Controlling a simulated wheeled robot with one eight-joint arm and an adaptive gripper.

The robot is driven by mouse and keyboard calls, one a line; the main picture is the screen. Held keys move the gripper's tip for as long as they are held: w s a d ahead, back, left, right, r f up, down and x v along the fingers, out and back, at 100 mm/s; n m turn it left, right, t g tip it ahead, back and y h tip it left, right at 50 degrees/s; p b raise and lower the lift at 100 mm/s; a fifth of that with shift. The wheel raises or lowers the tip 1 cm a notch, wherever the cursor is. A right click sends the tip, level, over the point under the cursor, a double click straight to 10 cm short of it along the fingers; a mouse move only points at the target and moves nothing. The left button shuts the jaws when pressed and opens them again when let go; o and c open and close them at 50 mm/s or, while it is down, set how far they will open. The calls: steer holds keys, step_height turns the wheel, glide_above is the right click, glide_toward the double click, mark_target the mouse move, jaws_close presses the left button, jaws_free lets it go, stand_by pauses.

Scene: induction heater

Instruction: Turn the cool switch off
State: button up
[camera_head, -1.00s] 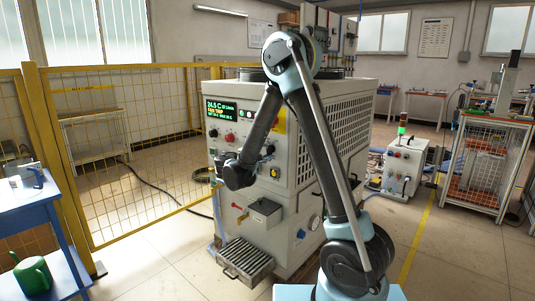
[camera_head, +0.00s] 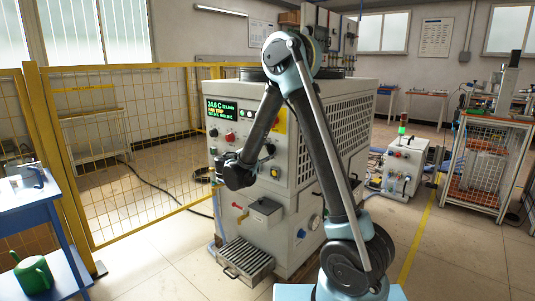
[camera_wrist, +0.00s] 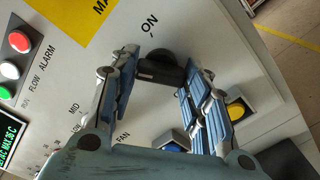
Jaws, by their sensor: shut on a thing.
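A black rotary switch knob (camera_wrist: 158,56) sits on the pale front panel in the wrist view, below an ON label. My gripper (camera_wrist: 160,77) has one finger on each side of the knob and is shut on it. Its other position labels are hidden, and I cannot read a name for it. In the head view my arm reaches the front of the beige machine (camera_head: 345,112), and my wrist hides the knob. The green display (camera_head: 222,106) at the machine's upper left reads about 24.6 C.
A yellow button (camera_wrist: 237,109) and a blue button (camera_wrist: 173,147) lie close to my right finger. Indicator lamps (camera_wrist: 10,70) are at the panel's left. A yellow mesh fence (camera_head: 140,150) stands left of the machine, and a blue table (camera_head: 30,198) stands at the far left.

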steer(key=shift+f, duration=0.1)
steer(key=o, duration=1.1)
steer(key=shift+c, duration=0.2)
steer(key=v, duration=1.1)
steer(key=shift+s+a, duration=0.3)
